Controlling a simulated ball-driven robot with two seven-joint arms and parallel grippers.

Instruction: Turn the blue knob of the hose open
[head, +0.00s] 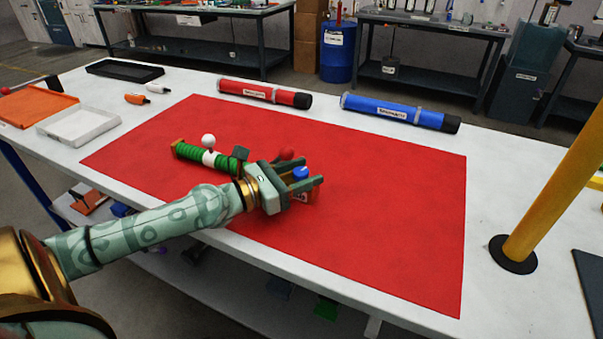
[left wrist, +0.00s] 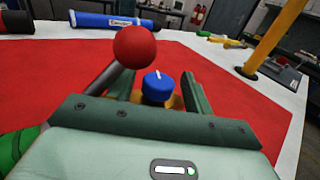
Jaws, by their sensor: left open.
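The blue knob (head: 300,173) sits at the right end of the green hose (head: 188,152), which lies on the red mat (head: 380,210). In the left wrist view the blue knob (left wrist: 157,87) has a white mark on top. My left gripper (head: 305,185) is open, with one finger on each side of the knob. In the left wrist view the fingers of my left gripper (left wrist: 155,92) stand apart from the knob. A red ball (left wrist: 134,47) on a lever stands beside the knob. A white ball (head: 208,141) stands on the hose. My right gripper is not in view.
A red tube (head: 262,93) and a blue tube (head: 400,111) lie behind the mat. An orange tray (head: 38,108) and a white tray (head: 78,126) are at the left. A yellow post (head: 555,170) stands at the right. The mat's right half is clear.

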